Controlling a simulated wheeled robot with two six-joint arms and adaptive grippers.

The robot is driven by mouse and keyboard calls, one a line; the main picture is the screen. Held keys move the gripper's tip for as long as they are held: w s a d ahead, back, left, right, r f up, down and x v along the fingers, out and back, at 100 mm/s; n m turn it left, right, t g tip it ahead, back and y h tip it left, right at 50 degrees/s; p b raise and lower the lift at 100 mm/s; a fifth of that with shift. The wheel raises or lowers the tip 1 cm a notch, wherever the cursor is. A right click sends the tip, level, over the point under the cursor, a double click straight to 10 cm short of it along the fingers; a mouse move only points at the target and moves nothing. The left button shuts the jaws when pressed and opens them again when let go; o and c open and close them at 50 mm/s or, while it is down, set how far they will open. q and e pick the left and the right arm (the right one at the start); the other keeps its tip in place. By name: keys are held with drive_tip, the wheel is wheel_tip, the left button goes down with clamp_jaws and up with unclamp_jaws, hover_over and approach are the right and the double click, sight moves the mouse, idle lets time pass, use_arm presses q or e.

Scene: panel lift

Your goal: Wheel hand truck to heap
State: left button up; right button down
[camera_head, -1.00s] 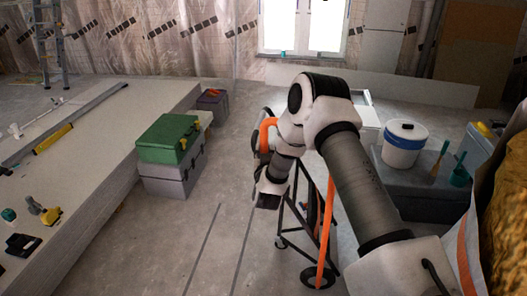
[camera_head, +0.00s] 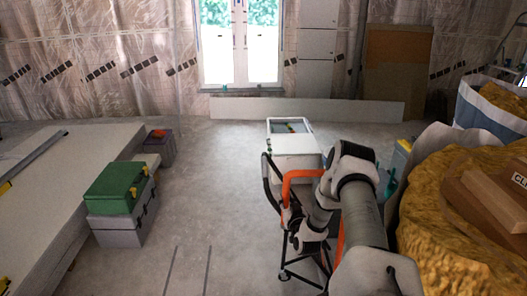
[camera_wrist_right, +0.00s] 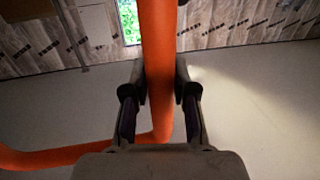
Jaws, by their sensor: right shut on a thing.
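The hand truck (camera_head: 299,174) has an orange tube frame, black parts and small wheels. It stands on the concrete floor in front of me, partly hidden by my right arm. My right gripper is shut on its orange tube, which runs between the two dark fingers (camera_wrist_right: 158,95) in the right wrist view. In the head view the fingers are mostly hidden by the wrist. My left gripper is not in view.
A green toolbox (camera_head: 117,188) on a grey box (camera_head: 120,230) stands at left beside a long pale platform (camera_head: 60,190). A white box-like unit (camera_head: 292,148) stands beyond the hand truck. The floor between is clear.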

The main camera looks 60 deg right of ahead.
drive_tip(key=shift+s+d+r+p, duration=0.1)
drive_tip(key=shift+s+d+p, duration=0.25)
drive_tip(key=shift+s+d, duration=0.7)
drive_tip(key=shift+s, duration=0.1)
drive_tip(key=c, duration=0.9)
unclamp_jaws()
drive_tip(key=shift+s, duration=0.1)
drive_tip(key=shift+s+d, duration=0.1)
drive_tip(key=v, duration=0.7)
drive_tip(key=shift+s+a, duration=0.15)
drive_tip(key=shift+a, duration=0.05)
